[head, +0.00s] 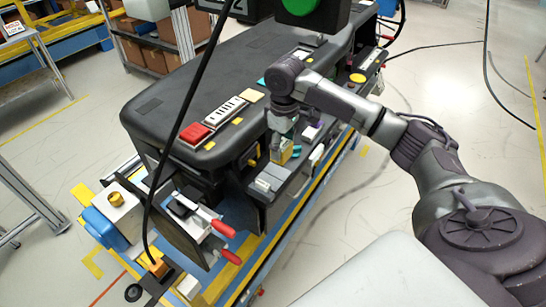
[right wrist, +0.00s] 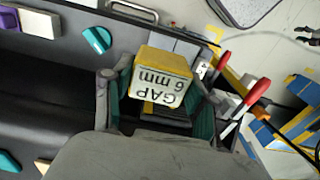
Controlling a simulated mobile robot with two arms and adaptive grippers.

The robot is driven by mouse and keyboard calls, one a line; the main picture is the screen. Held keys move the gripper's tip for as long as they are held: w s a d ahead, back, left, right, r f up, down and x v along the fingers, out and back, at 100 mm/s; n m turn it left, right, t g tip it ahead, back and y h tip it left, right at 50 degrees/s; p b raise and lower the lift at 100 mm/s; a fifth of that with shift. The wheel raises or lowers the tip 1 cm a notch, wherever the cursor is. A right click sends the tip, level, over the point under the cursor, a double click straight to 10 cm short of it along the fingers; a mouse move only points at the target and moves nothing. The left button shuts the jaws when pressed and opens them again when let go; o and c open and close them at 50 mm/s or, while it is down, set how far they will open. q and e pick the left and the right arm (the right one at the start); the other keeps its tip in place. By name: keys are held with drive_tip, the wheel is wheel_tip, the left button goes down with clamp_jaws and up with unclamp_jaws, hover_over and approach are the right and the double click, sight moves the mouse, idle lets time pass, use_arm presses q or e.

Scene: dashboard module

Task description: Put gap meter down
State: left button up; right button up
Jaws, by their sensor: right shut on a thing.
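The gap meter is a small yellow block (head: 282,155) between the fingers of my right gripper (head: 281,139), above the black ledge (head: 257,214) on the near side of the dashboard module (head: 250,70). In the right wrist view the gap meter (right wrist: 165,72) shows a white face reading "GAP 6 mm", upside down. The two fingers of my right gripper (right wrist: 160,100) with teal pads are shut on its sides. Whether its underside touches the ledge cannot be told. My left gripper is not in view.
Grey-white blocks (head: 269,179) sit on the ledge just left of the gap meter. Red-handled clamps (head: 223,229) stand at the module's near left end. A teal knob (right wrist: 97,40) is close by in the right wrist view. A black cable (head: 182,105) hangs across the head view.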

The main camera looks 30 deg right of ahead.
sight(273, 161)
drive_tip(key=shift+w+a+f+p, duration=0.15)
drive_tip(key=shift+a+f, duration=0.2)
drive_tip(key=shift+a, duration=0.3)
drive_tip(key=shift+w+a+f+p, duration=0.15)
drive_tip(key=shift+a+f, duration=0.15)
drive_tip(key=shift+a, duration=0.3)
drive_tip(key=shift+a+f, duration=0.15)
drive_tip(key=shift+f, duration=0.1)
drive_tip(key=shift+f+p, duration=0.35)
wheel_tip(273, 161, down, 2)
drive_tip(key=shift+s+f+p, duration=0.1)
drive_tip(key=shift+f+p, duration=0.1)
drive_tip(key=shift+p, duration=0.4)
drive_tip(key=shift+f, duration=0.45)
drive_tip(key=shift+f, duration=0.1)
drive_tip(key=o, duration=1.4)
